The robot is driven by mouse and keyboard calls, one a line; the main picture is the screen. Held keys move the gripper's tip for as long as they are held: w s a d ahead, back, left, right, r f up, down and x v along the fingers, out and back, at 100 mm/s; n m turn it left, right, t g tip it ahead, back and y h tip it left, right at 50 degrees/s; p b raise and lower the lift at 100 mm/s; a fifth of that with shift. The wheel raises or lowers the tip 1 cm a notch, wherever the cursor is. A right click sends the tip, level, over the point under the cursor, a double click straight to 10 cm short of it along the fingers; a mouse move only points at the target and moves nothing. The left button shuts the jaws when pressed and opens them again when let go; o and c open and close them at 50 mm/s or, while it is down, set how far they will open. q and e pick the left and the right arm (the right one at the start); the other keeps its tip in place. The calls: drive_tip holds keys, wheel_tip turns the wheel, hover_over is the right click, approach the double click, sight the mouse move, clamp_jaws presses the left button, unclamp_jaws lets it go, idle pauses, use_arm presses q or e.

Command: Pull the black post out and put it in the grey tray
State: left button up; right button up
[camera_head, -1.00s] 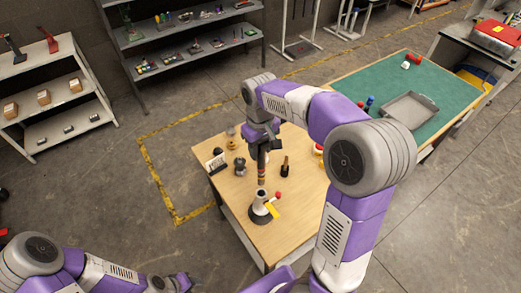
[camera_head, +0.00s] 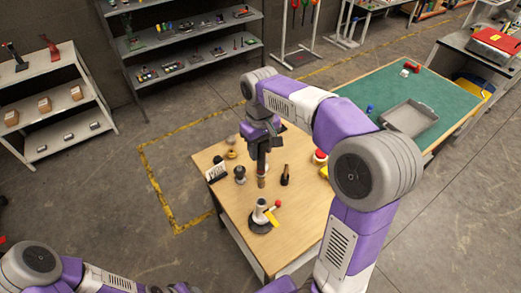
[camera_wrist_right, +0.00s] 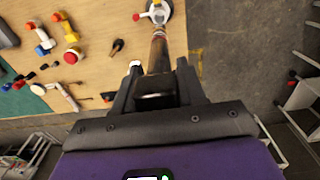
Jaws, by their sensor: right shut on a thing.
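My right gripper (camera_head: 261,145) is shut on the black post (camera_head: 261,170), which hangs upright with a brownish lower part. In the right wrist view the post (camera_wrist_right: 157,57) stretches away from the gripper (camera_wrist_right: 153,92). In the head view, a small gap shows between its lower end and the white upright holder (camera_head: 260,208) on the wooden table. The holder has a dark round base and a red and yellow lever. The grey tray (camera_head: 409,117) lies on the green-topped table to the right. My left gripper (camera_head: 180,288) is cut off at the bottom edge.
On the wooden table (camera_head: 225,197) stand a dark knob (camera_head: 240,174), a small black-and-tan piece (camera_head: 285,175) and a red-topped button (camera_head: 320,156). The green table (camera_head: 440,92) has a blue item (camera_head: 369,109) beside the tray. Shelves line the back.

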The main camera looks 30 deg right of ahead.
drive_tip(key=shift+r, duration=5.2)
